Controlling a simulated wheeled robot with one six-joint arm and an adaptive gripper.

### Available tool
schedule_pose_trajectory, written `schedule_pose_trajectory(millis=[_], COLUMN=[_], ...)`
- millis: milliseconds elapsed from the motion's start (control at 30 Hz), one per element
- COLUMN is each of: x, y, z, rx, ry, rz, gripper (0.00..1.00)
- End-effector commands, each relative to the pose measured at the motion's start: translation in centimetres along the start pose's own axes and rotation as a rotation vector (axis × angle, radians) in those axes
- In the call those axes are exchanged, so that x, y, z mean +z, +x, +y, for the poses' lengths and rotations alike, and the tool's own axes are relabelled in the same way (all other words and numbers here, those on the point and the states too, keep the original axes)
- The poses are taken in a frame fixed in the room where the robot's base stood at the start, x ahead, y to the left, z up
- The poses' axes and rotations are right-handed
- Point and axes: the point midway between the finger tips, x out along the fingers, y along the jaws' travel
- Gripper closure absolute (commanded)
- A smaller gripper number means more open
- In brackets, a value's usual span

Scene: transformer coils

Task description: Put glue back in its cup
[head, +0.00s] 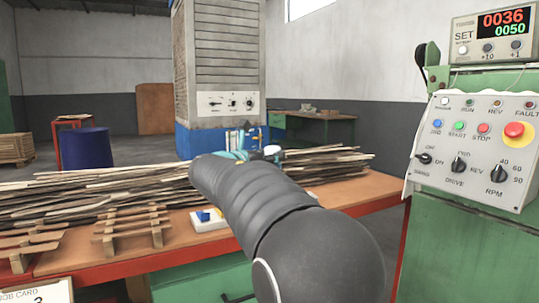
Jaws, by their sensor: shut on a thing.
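My dark arm reaches from the lower right to the far side of the bench and bends there. My gripper (262,152) is at its end, small and mostly hidden behind the arm. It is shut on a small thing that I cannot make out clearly. A cluster of small upright blue, white and yellowish things (243,138) shows just behind the arm's end. I cannot tell whether the glue or its cup is among them.
Long stacks of thin wooden strips (90,189) lie along the orange-brown bench (185,229). A white tray (210,225) with blue and yellow pieces sits left of my arm. A green control cabinet (465,240) stands close at right. A blue drum (86,148) stands behind.

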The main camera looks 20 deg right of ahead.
Motion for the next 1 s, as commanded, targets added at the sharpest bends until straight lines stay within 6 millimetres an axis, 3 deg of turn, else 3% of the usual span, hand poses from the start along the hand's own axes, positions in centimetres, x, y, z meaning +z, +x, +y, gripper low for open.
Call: schedule_pose_trajectory(millis=[500,967,1000], x=[-3.7,-4.2,-4.2], y=[0.0,0.0,0.0], z=[0.0,0.0,0.0], rx=[0.0,0.0,0.0], ry=[0.0,0.0,0.0], rz=[0.0,-0.001,-0.001], gripper=[0.91,0.91,0.45])
